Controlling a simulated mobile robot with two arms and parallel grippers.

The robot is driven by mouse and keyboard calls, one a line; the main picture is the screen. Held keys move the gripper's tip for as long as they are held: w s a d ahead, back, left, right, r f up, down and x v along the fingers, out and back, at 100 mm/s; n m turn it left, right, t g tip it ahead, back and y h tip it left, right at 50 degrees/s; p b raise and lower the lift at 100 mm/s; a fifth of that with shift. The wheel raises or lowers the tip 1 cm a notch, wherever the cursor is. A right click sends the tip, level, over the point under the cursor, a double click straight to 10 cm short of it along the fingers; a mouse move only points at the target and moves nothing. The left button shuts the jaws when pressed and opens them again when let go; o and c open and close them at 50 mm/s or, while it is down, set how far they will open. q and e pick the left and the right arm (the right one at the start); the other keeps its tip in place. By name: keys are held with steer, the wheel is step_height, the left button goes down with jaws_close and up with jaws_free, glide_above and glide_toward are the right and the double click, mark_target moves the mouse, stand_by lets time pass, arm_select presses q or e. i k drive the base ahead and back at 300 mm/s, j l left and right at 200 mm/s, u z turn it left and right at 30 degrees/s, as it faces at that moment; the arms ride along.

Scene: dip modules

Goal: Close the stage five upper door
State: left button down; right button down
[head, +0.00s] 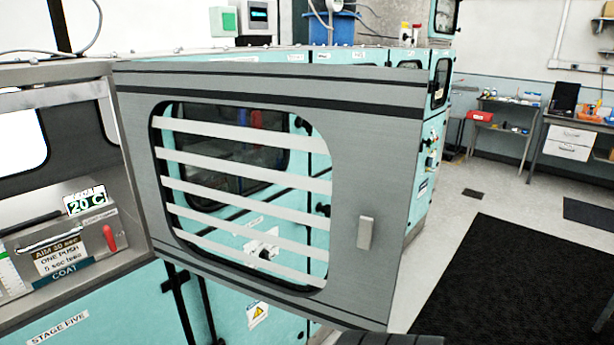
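The stage five upper door (385,150) is a grey metal panel with a window crossed by several pale slats. It stands swung open, with its hinge side at the left against the grey opening of the stage five cabinet (60,325). A small light handle (366,232) sits near the door's free right edge. Neither gripper can be made out. A dark ribbed part shows at the bottom edge below the door, too cropped to tell what it is.
Inside the opening are a 20 C display (86,200), a red lever (109,238) and a COAT label (63,273). Teal machines stand behind the door. Open floor with a black mat (510,270) lies at right, before a workbench (575,125).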

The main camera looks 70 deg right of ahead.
mark_target(370, 120)
steer(key=k+l, duration=0.1)
steer(key=l, duration=0.3)
steer(key=l+u, duration=0.1)
steer(key=l, duration=0.25)
steer(key=k+l, duration=0.15)
steer(key=l, duration=0.25)
steer(key=k+l+u, duration=0.1)
steer(key=l, duration=0.3)
steer(key=k+l+u, duration=0.1)
steer(key=l, duration=0.25)
steer(key=k+l, duration=0.15)
steer(key=l, duration=0.2)
steer(key=k+l+u, duration=0.1)
steer(key=l, duration=0.3)
